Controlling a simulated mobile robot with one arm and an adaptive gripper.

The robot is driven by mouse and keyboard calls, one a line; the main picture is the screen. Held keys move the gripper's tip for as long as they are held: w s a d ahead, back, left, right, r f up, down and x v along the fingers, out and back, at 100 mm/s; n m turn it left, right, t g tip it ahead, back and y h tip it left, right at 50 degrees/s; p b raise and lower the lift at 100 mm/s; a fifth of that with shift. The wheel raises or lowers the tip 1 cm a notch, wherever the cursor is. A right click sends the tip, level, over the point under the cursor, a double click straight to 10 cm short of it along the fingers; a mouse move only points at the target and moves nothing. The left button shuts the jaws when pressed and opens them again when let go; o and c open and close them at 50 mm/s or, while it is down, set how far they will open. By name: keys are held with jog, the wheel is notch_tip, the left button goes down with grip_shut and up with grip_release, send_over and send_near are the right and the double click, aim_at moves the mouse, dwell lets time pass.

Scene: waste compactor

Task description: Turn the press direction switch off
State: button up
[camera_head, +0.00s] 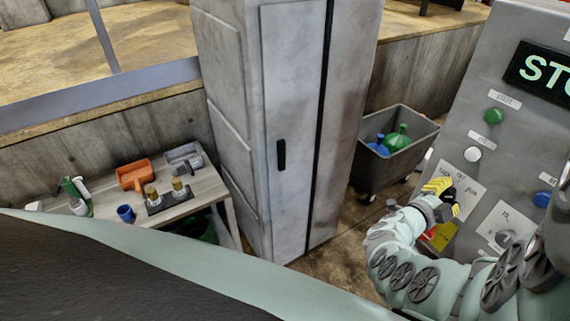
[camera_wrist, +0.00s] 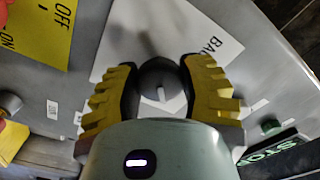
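The press direction switch is a dark round knob (camera_wrist: 160,82) with a short white mark, on a white label sheet (camera_wrist: 215,45) on the grey panel. In the wrist view part of a word starting "BA" shows on the sheet. My gripper (camera_wrist: 159,70) has its yellow fingers on both sides of the knob, and the knob fills the gap between the dark pads. In the head view my gripper (camera_head: 441,194) is at the panel over the sheet (camera_head: 461,182), and it hides the knob there. The mark runs nearly straight up and down in the wrist view.
The panel (camera_head: 480,85) also carries a green button (camera_head: 493,116), a white button (camera_head: 473,154), a blue button (camera_head: 542,200) and another knob (camera_head: 506,238). A yellow sign (camera_wrist: 40,28) is close by. A grey bin (camera_head: 415,160) and a cabinet (camera_head: 285,100) stand left of the panel.

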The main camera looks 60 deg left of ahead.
jog(key=c, duration=0.5)
jog(key=shift+n, duration=0.4)
jog(key=n, duration=0.4)
jog(key=n+p, duration=0.1)
jog(key=n, duration=0.3)
jog(key=shift+n, duration=0.4)
jog(key=o, duration=1.2)
